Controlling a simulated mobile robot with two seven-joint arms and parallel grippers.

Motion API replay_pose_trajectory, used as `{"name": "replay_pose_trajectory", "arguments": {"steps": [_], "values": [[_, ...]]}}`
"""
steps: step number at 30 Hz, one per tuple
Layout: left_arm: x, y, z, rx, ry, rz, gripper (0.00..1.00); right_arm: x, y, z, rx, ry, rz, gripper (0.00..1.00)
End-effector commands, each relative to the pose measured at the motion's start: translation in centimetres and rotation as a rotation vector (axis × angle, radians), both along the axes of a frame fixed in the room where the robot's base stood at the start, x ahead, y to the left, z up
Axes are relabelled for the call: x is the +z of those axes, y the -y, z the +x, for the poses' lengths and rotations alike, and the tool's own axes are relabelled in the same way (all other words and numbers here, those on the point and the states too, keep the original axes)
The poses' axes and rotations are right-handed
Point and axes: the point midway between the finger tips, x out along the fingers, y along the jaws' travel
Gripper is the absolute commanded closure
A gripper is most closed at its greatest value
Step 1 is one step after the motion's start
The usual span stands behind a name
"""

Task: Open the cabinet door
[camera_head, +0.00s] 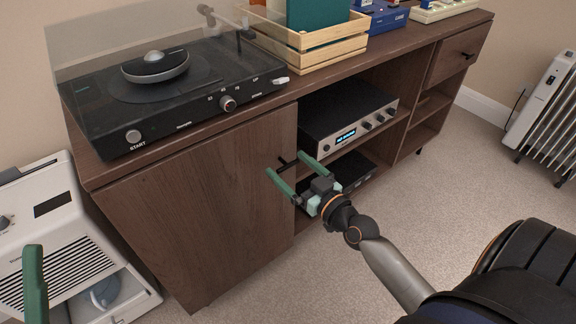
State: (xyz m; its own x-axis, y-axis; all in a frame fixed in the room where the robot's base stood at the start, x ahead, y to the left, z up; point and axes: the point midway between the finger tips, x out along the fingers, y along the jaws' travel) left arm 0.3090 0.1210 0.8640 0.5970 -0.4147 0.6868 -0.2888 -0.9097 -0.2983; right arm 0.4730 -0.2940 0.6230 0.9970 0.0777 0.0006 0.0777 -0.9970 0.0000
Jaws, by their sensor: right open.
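The cabinet door (205,205) is a brown wooden panel at the left of the low cabinet, and it looks closed. Its small dark handle (287,161) is near the door's right edge. My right gripper (286,166) is open, with its two green fingers apart and their tips close to the handle, one on each side of it in the picture. I cannot tell whether they touch it. A green finger of my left gripper (35,285) shows at the lower left edge; the rest of that gripper is out of view.
A turntable (170,85) and a wooden crate (318,45) stand on the cabinet top. An amplifier (348,122) sits on the open shelf right of the door. A white appliance (60,240) stands close left of the door. Carpet in front is clear.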

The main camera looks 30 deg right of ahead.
Motion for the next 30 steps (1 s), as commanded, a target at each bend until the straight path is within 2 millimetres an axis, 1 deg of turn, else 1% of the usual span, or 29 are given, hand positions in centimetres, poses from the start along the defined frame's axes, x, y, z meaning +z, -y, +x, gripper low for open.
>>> {"name": "replay_pose_trajectory", "arguments": {"steps": [2,6,14,17,30], "values": [[-0.15,0.02,0.0,0.0,0.0,0.002,0.5,0.01,-0.05,0.67,-0.001,0.001,0.001,0.0],[-0.2,0.03,0.0,0.0,0.0,0.003,0.5,0.01,-0.1,1.17,0.0,0.0,0.0,0.0],[-0.2,0.06,0.01,0.001,-0.001,0.003,0.5,0.0,-0.11,1.23,0.0,-0.001,-0.001,0.0],[-0.2,0.06,0.01,0.001,-0.001,0.003,0.5,0.0,-0.1,1.22,0.0,-0.001,0.0,0.1],[-0.2,0.07,0.0,0.0,-0.001,0.003,0.5,0.0,-0.1,1.2,0.0,-0.001,0.0,0.6]]}}
